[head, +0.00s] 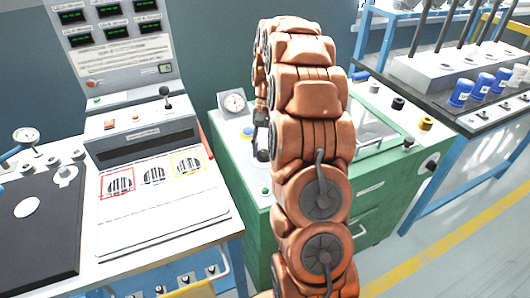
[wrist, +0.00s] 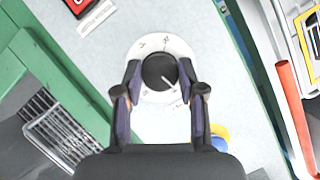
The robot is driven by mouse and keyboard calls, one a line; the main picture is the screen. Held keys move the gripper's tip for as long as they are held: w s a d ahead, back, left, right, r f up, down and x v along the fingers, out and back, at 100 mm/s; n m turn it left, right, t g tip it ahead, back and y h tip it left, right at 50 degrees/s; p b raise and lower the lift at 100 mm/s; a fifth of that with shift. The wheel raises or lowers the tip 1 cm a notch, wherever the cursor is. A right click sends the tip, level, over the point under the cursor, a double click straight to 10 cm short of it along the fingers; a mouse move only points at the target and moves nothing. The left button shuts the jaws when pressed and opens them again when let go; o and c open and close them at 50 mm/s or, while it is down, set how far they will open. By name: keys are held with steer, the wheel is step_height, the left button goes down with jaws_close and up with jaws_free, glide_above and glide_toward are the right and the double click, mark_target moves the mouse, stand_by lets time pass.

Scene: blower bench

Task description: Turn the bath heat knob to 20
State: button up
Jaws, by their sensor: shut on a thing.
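The bath heat knob (wrist: 158,70) is a round black knob on a white dial plate (wrist: 160,42) with small dark marks. A light pointer line on it points to the lower right in the wrist view. My gripper (wrist: 160,75) has one finger on each side of the knob and is shut on it. The numbers on the dial are too small to read. In the head view my gripper (head: 262,148) is low over the left part of the green bench (head: 256,202), and the knob is hidden there.
A round gauge (head: 233,103) stands behind my gripper on the green bench. A blue button on yellow (head: 248,132) sits close to the left, also seen in the wrist view (wrist: 218,136). A white control console (head: 160,205) stands to the left across a narrow gap.

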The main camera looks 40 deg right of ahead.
steer(key=n+h, duration=0.1)
steer(key=n, duration=0.1)
steer(key=n+g+b, duration=0.1)
steer(key=n, duration=0.2)
steer(key=shift+a+n+h, duration=0.15)
steer(key=shift+n+h, duration=0.15)
steer(key=shift+h, duration=0.1)
steer(key=n+h, duration=0.2)
steer(key=n, duration=0.4)
steer(key=shift+a+p, duration=0.1)
steer(key=shift+p, duration=0.25)
steer(key=n, duration=0.2)
steer(key=n+h+p, duration=0.1)
steer(key=n, duration=0.1)
steer(key=shift+a+r+h, duration=0.1)
steer(key=shift+h, duration=0.2)
steer(key=n+t+h+p, duration=0.1)
steer(key=n+p, duration=0.1)
steer(key=n, duration=0.1)
steer(key=shift+s+a+n, duration=0.1)
steer(key=shift+s+n, duration=0.05)
steer(key=shift+n, duration=0.15)
steer(key=n+t+h+p, duration=0.1)
steer(key=n, duration=0.2)
steer(key=shift+p, duration=0.4)
steer(key=shift+n+t+p, duration=0.3)
steer(key=shift+n+p, duration=0.25)
steer(key=shift+n, duration=0.45)
